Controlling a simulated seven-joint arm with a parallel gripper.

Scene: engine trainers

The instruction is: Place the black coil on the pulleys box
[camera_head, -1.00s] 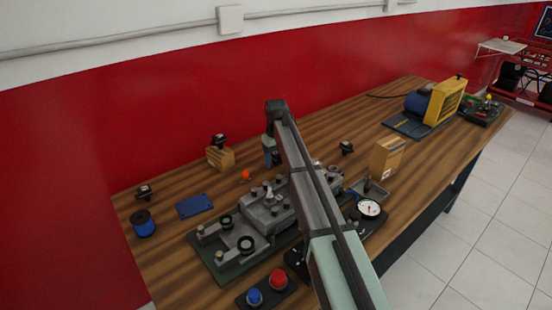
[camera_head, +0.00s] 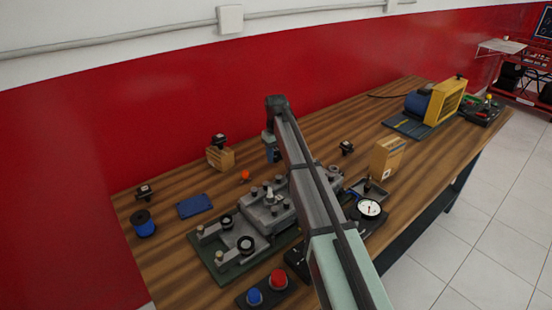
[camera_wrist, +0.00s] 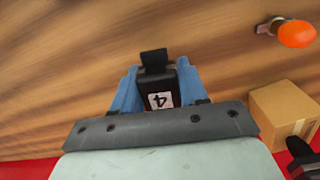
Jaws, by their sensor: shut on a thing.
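My gripper (camera_wrist: 158,88) is shut on a black coil (camera_wrist: 155,62) with a white label reading 4, between its blue fingers. In the head view my gripper (camera_head: 271,150) hangs above the table behind the grey engine part, and the held coil is hard to make out. A cardboard box (camera_head: 393,148) with a small label stands upright to the right of my arm; its top is bare. A smaller cardboard box (camera_head: 221,160) stands to the left, with a black coil-like part (camera_head: 219,141) on top. I cannot read which one is the pulleys box.
More black parts stand on the table at left (camera_head: 144,192) and near my arm (camera_head: 347,147). An orange knob (camera_head: 245,175), blue plate (camera_head: 194,206), blue spool (camera_head: 144,225), grey engine part (camera_head: 267,208) and dial gauge (camera_head: 369,208) crowd the table. Bare wood lies behind my arm.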

